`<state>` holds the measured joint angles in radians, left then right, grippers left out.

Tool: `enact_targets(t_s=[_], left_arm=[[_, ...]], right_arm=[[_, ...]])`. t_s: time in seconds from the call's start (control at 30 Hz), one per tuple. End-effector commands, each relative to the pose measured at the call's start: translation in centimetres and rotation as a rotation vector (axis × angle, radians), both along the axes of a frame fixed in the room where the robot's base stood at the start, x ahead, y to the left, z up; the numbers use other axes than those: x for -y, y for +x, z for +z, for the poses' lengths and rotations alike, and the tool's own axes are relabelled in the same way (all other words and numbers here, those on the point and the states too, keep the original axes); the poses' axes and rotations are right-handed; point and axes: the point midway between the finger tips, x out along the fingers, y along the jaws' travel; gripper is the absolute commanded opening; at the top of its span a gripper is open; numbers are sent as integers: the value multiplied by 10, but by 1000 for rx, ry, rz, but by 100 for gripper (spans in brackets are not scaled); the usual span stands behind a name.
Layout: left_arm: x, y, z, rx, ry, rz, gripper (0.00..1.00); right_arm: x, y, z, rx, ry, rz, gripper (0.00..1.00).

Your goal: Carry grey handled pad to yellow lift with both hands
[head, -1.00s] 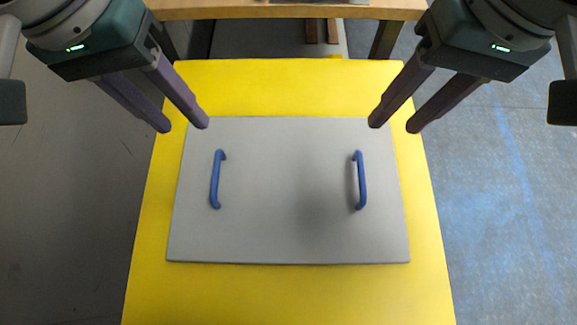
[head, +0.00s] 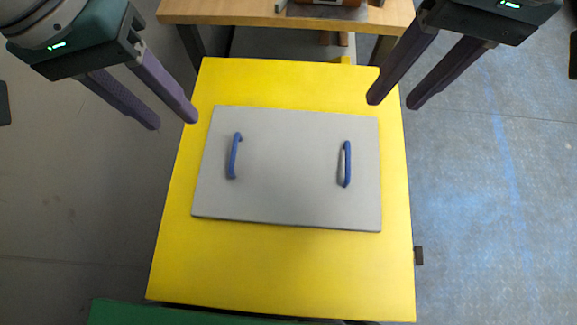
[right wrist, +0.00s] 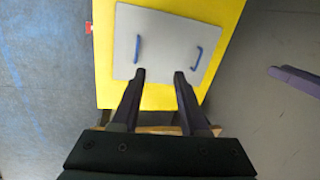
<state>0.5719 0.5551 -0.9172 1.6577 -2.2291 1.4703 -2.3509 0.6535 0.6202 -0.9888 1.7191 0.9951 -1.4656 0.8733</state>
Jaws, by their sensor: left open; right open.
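The grey pad (head: 289,190) with two blue handles lies flat on the yellow lift top (head: 280,270). Its left handle (head: 234,157) and right handle (head: 347,164) stand up from it, and nothing holds them. My left gripper (head: 175,122) is open and empty, above and just left of the lift's far left edge. My right gripper (head: 390,102) is open and empty, above the lift's far right edge. In the right wrist view the pad (right wrist: 165,45) shows beyond the open fingers of my right gripper (right wrist: 159,76), which are clear of both handles.
A wooden table (head: 235,12) stands beyond the lift, with a partly cut-off object (head: 328,10) on it. A green surface (head: 150,313) shows at the near left. Open floor (head: 490,200) lies right of the lift, and grey floor lies left.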

Motion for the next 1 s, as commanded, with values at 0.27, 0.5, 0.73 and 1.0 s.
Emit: enact_targets(t_s=[0.27, 0.5, 0.73, 1.0], left_arm=[[0, 0, 0, 0, 0, 0, 44], [0, 0, 0, 0, 0, 0, 44], [0, 0, 0, 0, 0, 0, 44], [0, 0, 0, 0, 0, 0, 44]], right_arm=[[14, 4, 62, 6, -1, -9, 44], [21, 5, 93, 2, -1, -14, 44], [23, 5, 98, 0, -2, -15, 44], [22, 4, 98, 0, -2, -15, 44]])
